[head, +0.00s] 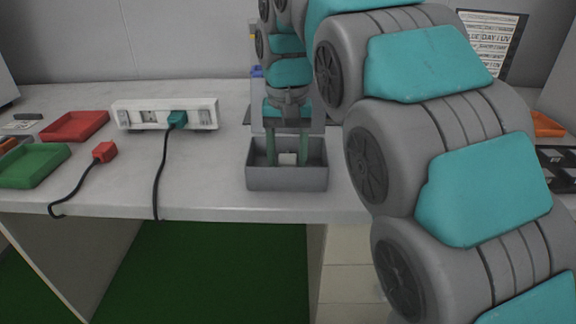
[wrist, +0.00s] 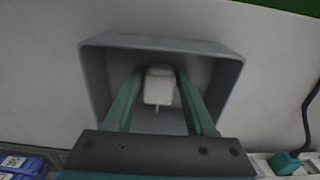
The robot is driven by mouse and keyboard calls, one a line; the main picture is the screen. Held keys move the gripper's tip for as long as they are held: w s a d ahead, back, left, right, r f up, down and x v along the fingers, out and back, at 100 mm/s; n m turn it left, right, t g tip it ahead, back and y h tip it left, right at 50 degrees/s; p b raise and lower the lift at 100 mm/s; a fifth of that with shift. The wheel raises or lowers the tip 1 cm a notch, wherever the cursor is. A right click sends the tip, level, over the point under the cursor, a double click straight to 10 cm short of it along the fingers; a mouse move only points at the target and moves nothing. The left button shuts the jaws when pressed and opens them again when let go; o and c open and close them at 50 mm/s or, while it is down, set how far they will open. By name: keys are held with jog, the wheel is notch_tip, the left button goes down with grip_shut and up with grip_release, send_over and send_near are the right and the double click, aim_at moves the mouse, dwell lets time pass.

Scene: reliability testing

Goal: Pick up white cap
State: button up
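The white cap (head: 288,158) is a small pale block inside a grey open box (head: 287,180) near the table's front edge. In the wrist view the cap (wrist: 159,85) lies between my two green fingers, with a thin prong pointing toward my gripper. My gripper (head: 288,152) points down into the box, with its fingers on either side of the cap. In the wrist view my gripper (wrist: 159,84) is open, with gaps beside the cap. The lower fingertips are hidden by the box's front wall in the head view.
A white power strip (head: 190,104) with a teal plug lies left of the box. A red plug (head: 104,152), a red tray (head: 74,126) and a green tray (head: 32,166) are further left. The box walls (wrist: 91,85) surround my fingers closely.

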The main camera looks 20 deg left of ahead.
grip_shut()
jog(key=shift+r, duration=0.1)
dwell(0.4)
